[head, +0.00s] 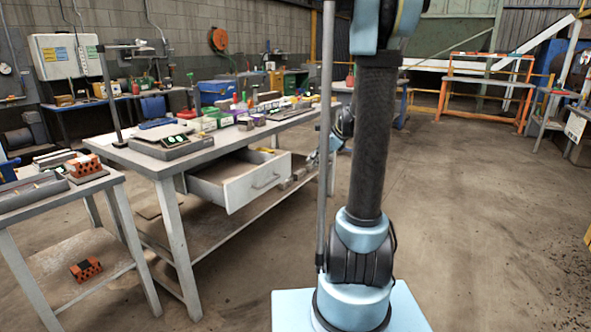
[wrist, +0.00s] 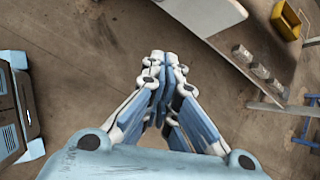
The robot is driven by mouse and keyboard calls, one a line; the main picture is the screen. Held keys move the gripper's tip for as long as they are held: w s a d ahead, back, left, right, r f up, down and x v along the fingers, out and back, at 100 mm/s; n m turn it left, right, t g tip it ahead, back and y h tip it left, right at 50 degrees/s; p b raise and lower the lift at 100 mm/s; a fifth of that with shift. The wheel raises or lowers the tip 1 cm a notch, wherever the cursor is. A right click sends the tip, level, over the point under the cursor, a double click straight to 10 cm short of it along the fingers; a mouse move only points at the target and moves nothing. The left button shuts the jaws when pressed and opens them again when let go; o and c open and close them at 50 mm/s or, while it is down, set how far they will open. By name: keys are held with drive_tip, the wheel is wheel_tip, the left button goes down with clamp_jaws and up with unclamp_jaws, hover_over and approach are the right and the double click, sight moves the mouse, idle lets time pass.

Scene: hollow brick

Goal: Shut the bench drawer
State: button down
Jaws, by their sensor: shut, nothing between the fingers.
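The bench drawer (head: 250,183) is pulled out from under the top of the long workbench (head: 165,165). Its pale front has a bar handle, and its open inside shows. In the wrist view a pale panel at the top edge, probably the drawer (wrist: 207,12), lies ahead and to the right of my fingertips, apart from them. My gripper (wrist: 160,62) is shut and empty, its fingers together. In the head view my gripper is small, right of the drawer front and partly hidden by my arm column.
The bench's lower shelf (wrist: 235,45) holds several grey blocks (wrist: 252,62). A yellow bin (wrist: 286,18) is beyond. A smaller table (head: 40,195) with orange bricks stands at the left. Tools and small boxes crowd the bench top. The floor (head: 470,200) at the right is clear.

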drive_tip(key=w+d+f+m+t+y, duration=0.1)
drive_tip(key=w+d+f+m, duration=0.1)
drive_tip(key=w+m, duration=0.35)
drive_tip(key=n, duration=0.1)
approach(288, 172)
wheel_tip(288, 172, down, 3)
drive_tip(key=w+a, duration=0.1)
drive_tip(key=shift+w+a+f, duration=0.15)
drive_tip(key=shift+w+a, duration=0.45)
